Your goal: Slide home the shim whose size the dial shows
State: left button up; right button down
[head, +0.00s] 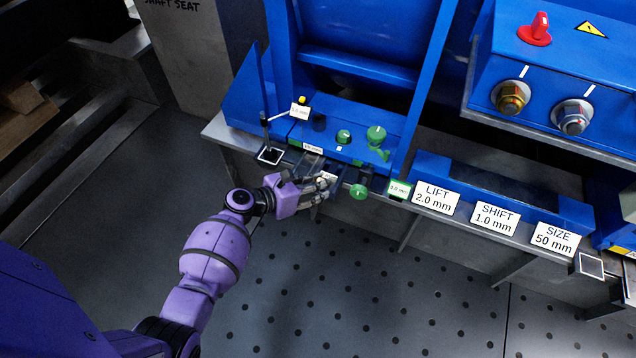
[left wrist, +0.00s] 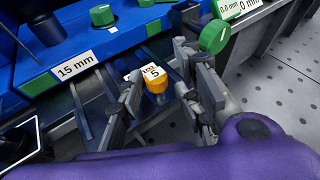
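My left gripper (head: 322,183) is at the front edge of the blue machine's ledge. In the left wrist view its two fingers (left wrist: 168,95) stand apart. An orange-yellow knob (left wrist: 156,83) with a white tag (left wrist: 151,71) ending in 5 shows between them; I cannot tell whether either finger touches it. In the head view the hand mostly hides this piece. A green round knob (head: 360,192), also in the left wrist view (left wrist: 214,37), sits just right of the gripper. A small green-edged readout (head: 398,189) is right of that; its figures are too small to read surely. My right gripper is out of view.
Plates (head: 436,198) read LIFT 2.0 mm, SHIFT 1.0 mm and SIZE 50 mm. A 15 mm label (left wrist: 75,66) marks the blue ledge. A thin black post (head: 267,135) stands left of the gripper. Green knobs (head: 377,134) rise behind it. The perforated floor (head: 330,270) is clear.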

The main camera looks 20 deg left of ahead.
pick_arm(q)
jog(key=shift+s+f, duration=0.55)
jog(key=shift+f, duration=0.15)
jog(key=r+v, duration=0.1)
jog(key=v, duration=1)
jog(key=shift+w+a+r, duration=0.15)
jog(key=shift+a+r, duration=0.1)
jog(key=shift+r, duration=0.05)
